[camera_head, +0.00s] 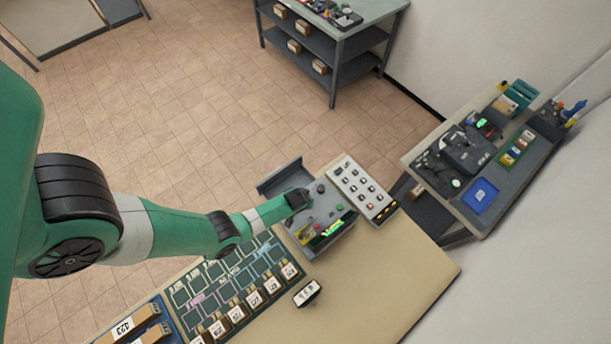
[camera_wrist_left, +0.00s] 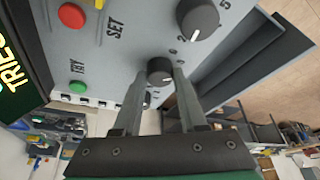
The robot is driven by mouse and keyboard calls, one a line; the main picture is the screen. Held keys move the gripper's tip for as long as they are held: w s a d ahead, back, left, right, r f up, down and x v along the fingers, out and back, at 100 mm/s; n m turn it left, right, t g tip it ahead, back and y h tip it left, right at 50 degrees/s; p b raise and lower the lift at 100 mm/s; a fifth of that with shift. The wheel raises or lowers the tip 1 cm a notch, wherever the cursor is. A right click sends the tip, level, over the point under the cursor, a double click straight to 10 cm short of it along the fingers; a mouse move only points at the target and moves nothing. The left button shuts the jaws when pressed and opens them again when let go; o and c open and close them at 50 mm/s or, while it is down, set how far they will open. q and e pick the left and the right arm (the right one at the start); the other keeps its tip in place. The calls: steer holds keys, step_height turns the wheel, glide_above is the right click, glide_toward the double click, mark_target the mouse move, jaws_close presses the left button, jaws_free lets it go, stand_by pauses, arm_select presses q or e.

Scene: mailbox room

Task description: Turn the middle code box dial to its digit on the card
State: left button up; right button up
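The grey code box (camera_head: 329,211) stands on the tan counter, with dials, buttons and a lit green display. In the left wrist view, its large near dial (camera_wrist_left: 197,18), middle dial (camera_wrist_left: 160,71) and a mostly hidden farther dial (camera_wrist_left: 147,100) form a row. My left gripper (camera_wrist_left: 160,76) has one finger on each side of the middle dial, and the fingertips appear to press its sides. My right gripper is not in view.
A white keypad panel (camera_head: 362,187) stands right of the code box. A red button (camera_wrist_left: 71,16) and a green button (camera_wrist_left: 77,87) sit beside the dials. A board with numbered boxes (camera_head: 232,280) lies left of the card. The counter's right part is clear.

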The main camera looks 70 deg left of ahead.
arm_select(q)
jaws_close()
